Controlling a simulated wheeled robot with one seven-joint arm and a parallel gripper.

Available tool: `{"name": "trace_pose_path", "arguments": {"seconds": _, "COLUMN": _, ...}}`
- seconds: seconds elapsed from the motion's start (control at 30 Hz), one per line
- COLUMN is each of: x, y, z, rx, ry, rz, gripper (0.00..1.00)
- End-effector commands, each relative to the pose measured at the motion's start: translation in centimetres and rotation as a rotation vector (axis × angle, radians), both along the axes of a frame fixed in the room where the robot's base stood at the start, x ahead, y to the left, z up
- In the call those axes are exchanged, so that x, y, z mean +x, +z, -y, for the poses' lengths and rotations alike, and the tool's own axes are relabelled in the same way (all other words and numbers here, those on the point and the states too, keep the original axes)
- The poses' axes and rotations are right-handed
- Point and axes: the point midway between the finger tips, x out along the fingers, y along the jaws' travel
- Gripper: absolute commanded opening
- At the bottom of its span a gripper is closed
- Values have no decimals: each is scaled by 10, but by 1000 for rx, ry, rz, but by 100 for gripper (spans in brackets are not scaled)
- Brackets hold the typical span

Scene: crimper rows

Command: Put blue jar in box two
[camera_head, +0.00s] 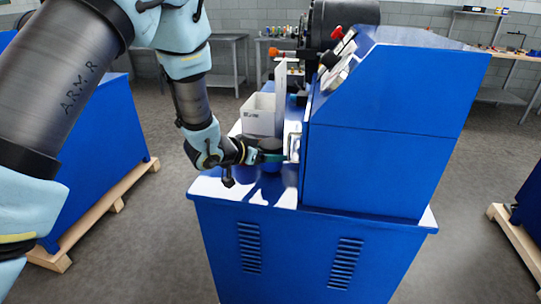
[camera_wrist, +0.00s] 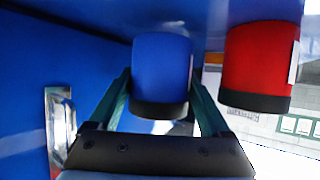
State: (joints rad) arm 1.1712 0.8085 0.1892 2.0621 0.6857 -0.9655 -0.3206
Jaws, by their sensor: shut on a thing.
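The blue jar (camera_wrist: 161,65) has a dark band at one end. It sits between the two green fingers of my gripper (camera_head: 268,156), which is shut on it. In the head view the gripper is low over the blue machine's front ledge, just in front of a white open-topped box (camera_head: 259,122). The jar is mostly hidden there by the fingers. A number on the white box cannot be read, so I cannot tell whether it is box two.
A red jar (camera_wrist: 258,60) stands beside the blue jar, to its right in the wrist view. The tall blue machine housing (camera_head: 385,125) rises close on the gripper's right in the head view. The ledge (camera_head: 220,188) has bare room at its front left.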

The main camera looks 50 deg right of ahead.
Motion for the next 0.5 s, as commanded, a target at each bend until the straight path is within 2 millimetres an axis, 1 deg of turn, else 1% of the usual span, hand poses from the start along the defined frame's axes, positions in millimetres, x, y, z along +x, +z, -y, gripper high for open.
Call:
{"name": "trace_pose_path", "arguments": {"seconds": 0.1, "x": 0, "y": -10, "z": 1, "rx": -3, "ry": -2, "rz": 1, "gripper": 0}}
{"name": "trace_pose_path", "arguments": {"seconds": 0.17, "x": 0, "y": -13, "z": 1, "rx": -4, "ry": -1, "rz": 2, "gripper": 0}}
{"name": "trace_pose_path", "arguments": {"seconds": 0.5, "x": 1, "y": -16, "z": 1, "rx": -6, "ry": 0, "rz": 2, "gripper": 0}}
